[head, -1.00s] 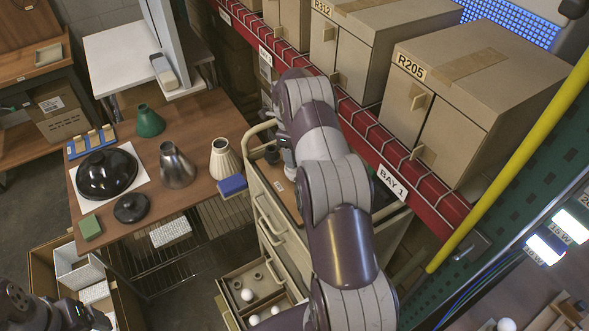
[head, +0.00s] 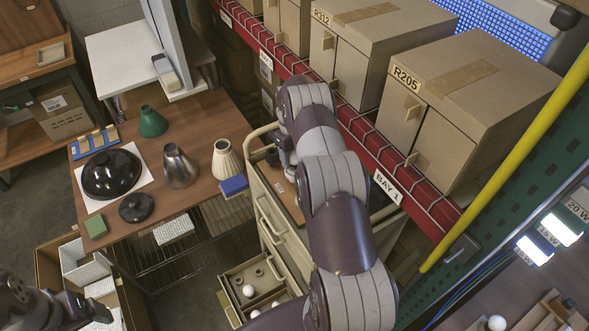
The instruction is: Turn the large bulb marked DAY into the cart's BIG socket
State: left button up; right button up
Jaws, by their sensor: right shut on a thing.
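The cart (head: 262,205) stands in the middle with its lower drawer (head: 232,308) pulled out. A dark round part (head: 272,156), perhaps a socket, sits on the cart top; I cannot read any BIG mark. My right arm reaches over the cart top, and only a grey piece of the right gripper (head: 287,158) shows beside it. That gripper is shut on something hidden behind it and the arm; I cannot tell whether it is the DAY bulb. White round bulbs (head: 248,291) are in the drawer. My left gripper (head: 88,312) is at the bottom left, its fingers unclear, away from the cart.
A wooden table (head: 205,115) holds lamp shades, including a black one (head: 111,174), a green one (head: 152,122) and a blue block (head: 234,185). A red shelf beam (head: 350,128) with cardboard boxes (head: 480,90) runs close behind the cart. A yellow pole (head: 510,155) stands at right.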

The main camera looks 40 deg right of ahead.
jog(key=shift+r+m, duration=0.1)
jog(key=shift+m, duration=0.3)
jog(key=shift+r+m+p, duration=0.15)
jog(key=shift+m+p, duration=0.3)
jog(key=shift+m, duration=0.05)
jog(key=shift+w+d+m, duration=0.1)
jog(key=shift+m, duration=0.8)
jog(key=o, duration=0.8)
jog(key=shift+c, duration=0.2)
jog(key=shift+f, duration=0.2)
